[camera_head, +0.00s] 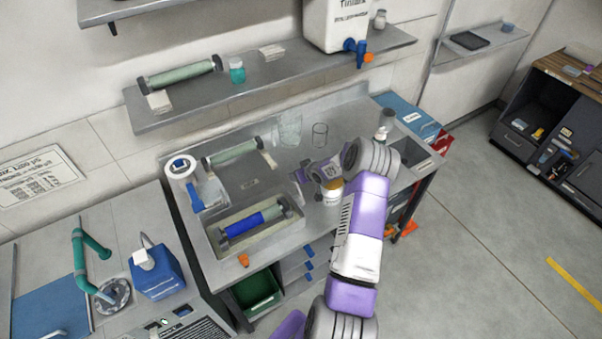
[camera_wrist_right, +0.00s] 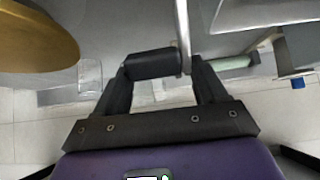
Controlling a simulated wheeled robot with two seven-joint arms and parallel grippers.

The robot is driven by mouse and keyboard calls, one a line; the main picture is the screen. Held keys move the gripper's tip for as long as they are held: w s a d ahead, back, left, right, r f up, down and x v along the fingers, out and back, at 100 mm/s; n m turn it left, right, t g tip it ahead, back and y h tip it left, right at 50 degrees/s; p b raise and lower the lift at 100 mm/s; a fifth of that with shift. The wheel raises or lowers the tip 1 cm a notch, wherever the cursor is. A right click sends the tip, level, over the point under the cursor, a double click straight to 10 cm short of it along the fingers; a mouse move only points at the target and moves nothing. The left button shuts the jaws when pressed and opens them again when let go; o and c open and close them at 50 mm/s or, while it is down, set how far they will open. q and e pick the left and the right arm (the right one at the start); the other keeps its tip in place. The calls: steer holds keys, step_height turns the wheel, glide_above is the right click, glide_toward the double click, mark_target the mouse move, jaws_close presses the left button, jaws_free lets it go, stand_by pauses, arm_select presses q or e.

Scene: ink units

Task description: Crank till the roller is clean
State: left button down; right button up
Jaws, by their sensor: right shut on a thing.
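The roller (camera_head: 243,225) lies in a grey tray (camera_head: 213,237) on the bench in the head view. Its left part is blue and its right part is dull olive. My right gripper (camera_head: 300,180) is beside the tray's right end. In the right wrist view my right gripper (camera_wrist_right: 153,78) is shut on a black cylindrical crank handle (camera_wrist_right: 152,62), with a thin metal bar beside it. The crank's joint to the roller is hidden in the head view. My left gripper is not in view.
A jar of amber stuff (camera_head: 332,193) stands close to my right gripper. A second roller (camera_head: 236,153) lies behind the tray. Clear glasses (camera_head: 320,133) stand at the back. A shelf (camera_head: 290,73) hangs above.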

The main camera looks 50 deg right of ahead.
steer(key=o, duration=1.3)
steer(key=shift+w+d+r, duration=0.1)
steer(key=shift+d+r, duration=0.25)
steer(key=shift+d, duration=0.2)
steer(key=shift+f, duration=0.15)
steer(key=shift+a, duration=0.15)
steer(key=shift+v, duration=3.8)
steer(key=shift+f, duration=0.1)
